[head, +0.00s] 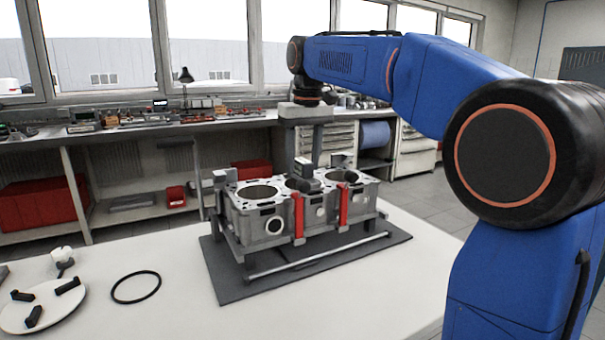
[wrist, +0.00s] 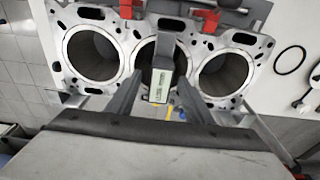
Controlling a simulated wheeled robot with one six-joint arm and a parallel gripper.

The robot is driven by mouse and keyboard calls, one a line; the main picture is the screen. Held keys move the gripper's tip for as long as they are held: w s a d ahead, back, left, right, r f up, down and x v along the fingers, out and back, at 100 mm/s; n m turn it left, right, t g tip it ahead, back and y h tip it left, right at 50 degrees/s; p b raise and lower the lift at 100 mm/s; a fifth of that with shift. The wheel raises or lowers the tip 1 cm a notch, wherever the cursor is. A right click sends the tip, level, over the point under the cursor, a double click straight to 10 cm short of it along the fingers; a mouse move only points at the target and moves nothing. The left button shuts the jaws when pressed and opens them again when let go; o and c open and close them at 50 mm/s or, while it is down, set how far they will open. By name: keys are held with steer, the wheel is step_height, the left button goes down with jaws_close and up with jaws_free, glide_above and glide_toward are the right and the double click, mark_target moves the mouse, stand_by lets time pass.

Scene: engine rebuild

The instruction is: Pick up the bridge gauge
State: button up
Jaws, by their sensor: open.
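The bridge gauge (wrist: 161,80) is a dark grey bar with a small pale green display, lying over the middle bore of the engine block (wrist: 75,80) in the wrist view. In the head view the engine block (head: 268,236) stands on a dark mat, and the gauge is largely hidden by my gripper. My gripper (wrist: 160,82) is open, its two fingers pointing down on either side of the gauge. I cannot tell if they touch it. In the head view my gripper (head: 305,160) is low over the middle of the block.
Two red clamps (head: 299,216) stand at the block's front side, and a grey rod (head: 315,257) runs along its front. A black ring (head: 136,287) and a white plate (head: 58,316) with black pieces lie to the left. The right part of the white table is clear.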

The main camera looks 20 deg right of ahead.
steer(key=shift+w+f, duration=0.15)
steer(key=shift+f, duration=0.85)
jaws_close()
steer(key=shift+r, duration=0.1)
